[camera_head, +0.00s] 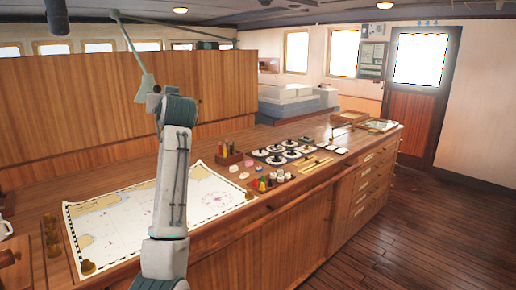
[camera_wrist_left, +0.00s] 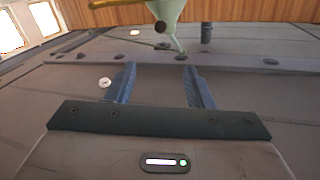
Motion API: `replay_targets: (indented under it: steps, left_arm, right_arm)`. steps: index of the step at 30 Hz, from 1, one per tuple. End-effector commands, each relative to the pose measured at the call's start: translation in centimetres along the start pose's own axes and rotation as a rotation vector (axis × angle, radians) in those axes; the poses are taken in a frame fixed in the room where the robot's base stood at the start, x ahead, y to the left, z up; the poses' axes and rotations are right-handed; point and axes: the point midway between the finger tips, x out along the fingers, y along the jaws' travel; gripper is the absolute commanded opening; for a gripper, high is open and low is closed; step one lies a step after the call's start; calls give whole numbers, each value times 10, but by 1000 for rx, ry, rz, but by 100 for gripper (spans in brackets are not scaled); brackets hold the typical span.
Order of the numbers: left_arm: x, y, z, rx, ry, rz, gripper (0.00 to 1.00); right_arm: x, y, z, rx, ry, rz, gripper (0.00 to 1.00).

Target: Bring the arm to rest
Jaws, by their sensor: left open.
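My left gripper (camera_wrist_left: 158,68) is in the left wrist view. Its two dark blue-grey fingers stand apart with nothing between them, and the grey ceiling lies beyond. In the head view my left arm (camera_head: 172,190) rises from the bottom edge in front of the chart table (camera_head: 265,220). Its upper end stands before the wooden panel, and I cannot make out the fingers there. My right gripper is in neither view.
A green lamp (camera_head: 145,86) hangs by the arm's upper end; it also shows in the left wrist view (camera_wrist_left: 168,10). A chart (camera_head: 110,225) with brass weights, a pencil box (camera_head: 229,155) and several small items cover the table. The floor (camera_head: 400,230) at right is clear.

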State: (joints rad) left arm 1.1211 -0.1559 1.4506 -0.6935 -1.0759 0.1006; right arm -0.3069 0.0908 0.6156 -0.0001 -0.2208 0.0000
Motion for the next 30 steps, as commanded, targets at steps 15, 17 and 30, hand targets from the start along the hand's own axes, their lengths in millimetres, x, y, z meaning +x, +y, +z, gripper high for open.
replay_targets:
  steps: [15, 17, 30]
  left_arm:
    - [-1, 2, 73, 6, -86, 25, 48]
    - [-2, 1, 88, 7, -103, 30, 48]
    - [-47, -9, 277, 37, -337, 101, 48]
  right_arm:
    - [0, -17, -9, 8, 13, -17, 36]
    - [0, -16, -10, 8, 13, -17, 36]
    - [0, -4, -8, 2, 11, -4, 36]
